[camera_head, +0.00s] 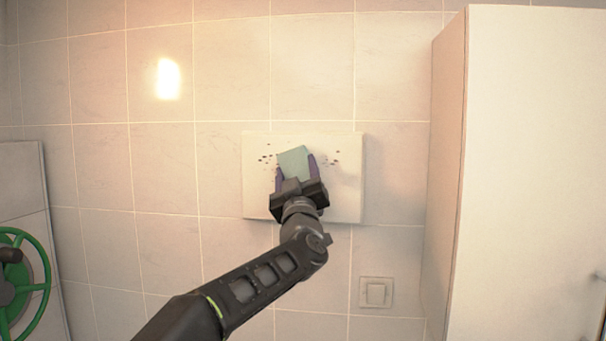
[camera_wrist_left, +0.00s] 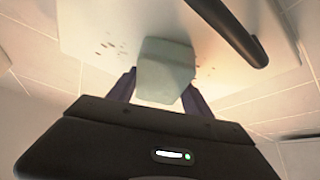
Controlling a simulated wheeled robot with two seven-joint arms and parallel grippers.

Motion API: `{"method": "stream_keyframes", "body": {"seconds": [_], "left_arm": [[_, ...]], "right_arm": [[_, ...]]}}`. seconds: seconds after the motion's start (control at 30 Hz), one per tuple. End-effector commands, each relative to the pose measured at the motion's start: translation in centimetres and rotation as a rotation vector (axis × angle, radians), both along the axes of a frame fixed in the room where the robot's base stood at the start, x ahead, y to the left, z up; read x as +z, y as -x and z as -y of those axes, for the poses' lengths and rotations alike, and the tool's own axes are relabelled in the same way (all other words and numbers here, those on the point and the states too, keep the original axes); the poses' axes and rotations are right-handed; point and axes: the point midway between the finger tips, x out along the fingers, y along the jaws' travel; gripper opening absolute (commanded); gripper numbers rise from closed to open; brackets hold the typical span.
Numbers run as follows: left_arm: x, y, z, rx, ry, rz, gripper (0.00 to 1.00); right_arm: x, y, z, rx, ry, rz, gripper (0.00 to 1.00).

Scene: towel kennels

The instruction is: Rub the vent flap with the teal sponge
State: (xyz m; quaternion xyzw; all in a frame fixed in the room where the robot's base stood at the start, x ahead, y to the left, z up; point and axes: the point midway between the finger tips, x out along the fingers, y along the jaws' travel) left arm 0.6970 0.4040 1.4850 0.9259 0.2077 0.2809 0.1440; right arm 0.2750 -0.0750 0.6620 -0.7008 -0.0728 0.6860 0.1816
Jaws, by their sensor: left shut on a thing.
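The vent flap (camera_head: 346,185) is a pale, flat panel on the tiled wall, in the middle of the head view. Small dark specks lie on it to both sides of my left gripper. My left gripper (camera_head: 294,166) is shut on the teal sponge (camera_head: 293,158), in front of the flap's middle. The sponge looks pale grey-green in the left wrist view (camera_wrist_left: 165,72), between the two purple fingers. The flap (camera_wrist_left: 95,25) fills the upper part of that view, with specks left and right of the sponge. I cannot tell whether the sponge touches it. My right gripper is not in view.
A tall white cabinet (camera_head: 530,170) stands at the right. A light switch (camera_head: 376,292) is on the wall below right of the flap. A green wheel (camera_head: 40,270) is at the lower left. A dark bar (camera_wrist_left: 228,32) crosses the wrist view's top right.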

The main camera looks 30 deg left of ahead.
Motion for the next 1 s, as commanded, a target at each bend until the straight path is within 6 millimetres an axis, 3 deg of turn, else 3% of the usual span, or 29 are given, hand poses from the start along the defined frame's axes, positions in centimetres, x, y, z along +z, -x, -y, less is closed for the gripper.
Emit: {"method": "stream_keyframes", "body": {"seconds": [0.33, 0.7, 1.0], "left_arm": [[0.0, 0.1, -0.4, 0.001, 0.0, 0.001, 0.26], [-0.1, 1.0, -3.1, 0.003, -0.001, 0.0, 0.26], [0.0, 1.0, -3.3, 0.002, 0.0, -0.001, 0.26]], "right_arm": [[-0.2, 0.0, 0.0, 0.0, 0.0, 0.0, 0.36], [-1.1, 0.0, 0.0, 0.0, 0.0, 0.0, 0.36], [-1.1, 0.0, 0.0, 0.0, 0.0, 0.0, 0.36]]}}
